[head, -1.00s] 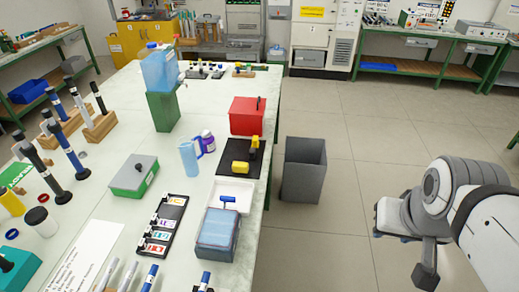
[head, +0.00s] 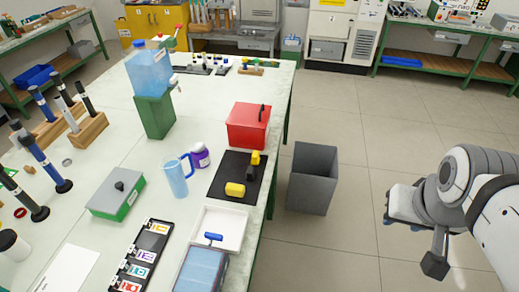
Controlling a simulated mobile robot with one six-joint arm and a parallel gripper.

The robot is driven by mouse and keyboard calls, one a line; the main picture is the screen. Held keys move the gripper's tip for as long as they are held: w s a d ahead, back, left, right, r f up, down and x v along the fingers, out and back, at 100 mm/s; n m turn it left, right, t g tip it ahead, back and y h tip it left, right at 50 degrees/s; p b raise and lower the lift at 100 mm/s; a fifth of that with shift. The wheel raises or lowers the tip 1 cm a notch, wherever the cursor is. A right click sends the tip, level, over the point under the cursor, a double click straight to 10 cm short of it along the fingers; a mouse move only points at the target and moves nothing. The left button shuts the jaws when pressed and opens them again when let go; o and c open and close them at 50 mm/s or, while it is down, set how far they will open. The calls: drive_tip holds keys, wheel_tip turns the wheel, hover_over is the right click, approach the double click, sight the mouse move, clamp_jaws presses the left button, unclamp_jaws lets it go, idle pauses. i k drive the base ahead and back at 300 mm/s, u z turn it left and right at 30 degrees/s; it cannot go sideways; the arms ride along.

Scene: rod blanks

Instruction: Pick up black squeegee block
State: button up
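A black mat (head: 222,186) lies near the right edge of the long table. On it, a small dark block (head: 250,172) stands next to a yellow piece (head: 255,158); this may be the black squeegee block, but it is too small to be sure. A yellow block (head: 235,189) lies just in front of it. My gripper (head: 434,265) is at the right, over the floor, well apart from the table and the mat. No object shows in it, and its fingers are not clear enough to tell open from shut.
A red box (head: 248,126) stands behind the mat and a white tray (head: 231,222) in front. A blue jug (head: 175,178) and a purple-labelled jar (head: 200,155) stand left of it. A grey bin (head: 312,180) stands beside the table. The floor at right is clear.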

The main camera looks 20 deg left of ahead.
sight(251, 174)
drive_tip(key=i, duration=1.8)
drive_tip(key=u, duration=1.2)
drive_tip(key=k, duration=0.1)
drive_tip(key=u, duration=2.05)
drive_tip(key=k, duration=0.9)
drive_tip(key=z, duration=0.15)
drive_tip(key=i, duration=0.9)
drive_tip(key=u, duration=0.05)
